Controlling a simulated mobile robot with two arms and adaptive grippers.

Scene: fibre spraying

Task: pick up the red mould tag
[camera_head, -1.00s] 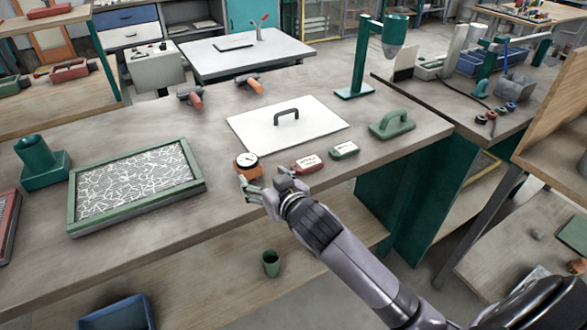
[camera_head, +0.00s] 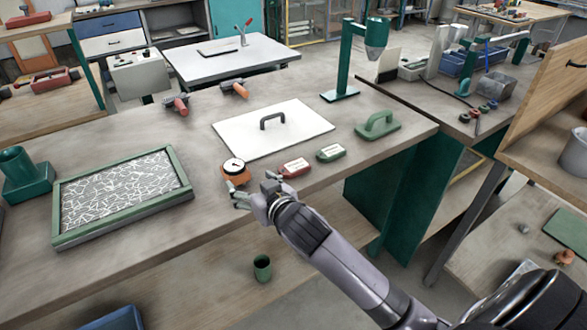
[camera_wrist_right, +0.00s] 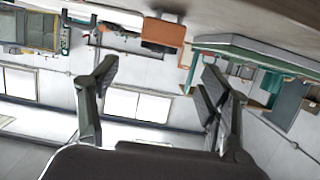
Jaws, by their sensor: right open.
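The red mould tag (camera_head: 295,167) lies flat on the workbench (camera_head: 340,178) with a white label on top, near the front edge. A similar green tag (camera_head: 331,152) lies just right of it. My right gripper (camera_head: 252,196) is open and empty at the bench's front edge, left of and nearer than the red tag, not touching it. In the wrist view its spread fingers (camera_wrist_right: 158,85) have nothing between them. I cannot clearly make out the red tag there. My left gripper is not in view.
An orange dial gauge (camera_head: 234,170) stands close beyond the right gripper's fingers. Behind the tags lie a white plate with a handle (camera_head: 240,140) and a green handled float (camera_head: 378,126). A green-framed fibre tray (camera_head: 182,194) is at left. Bare bench lies between tray and gauge.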

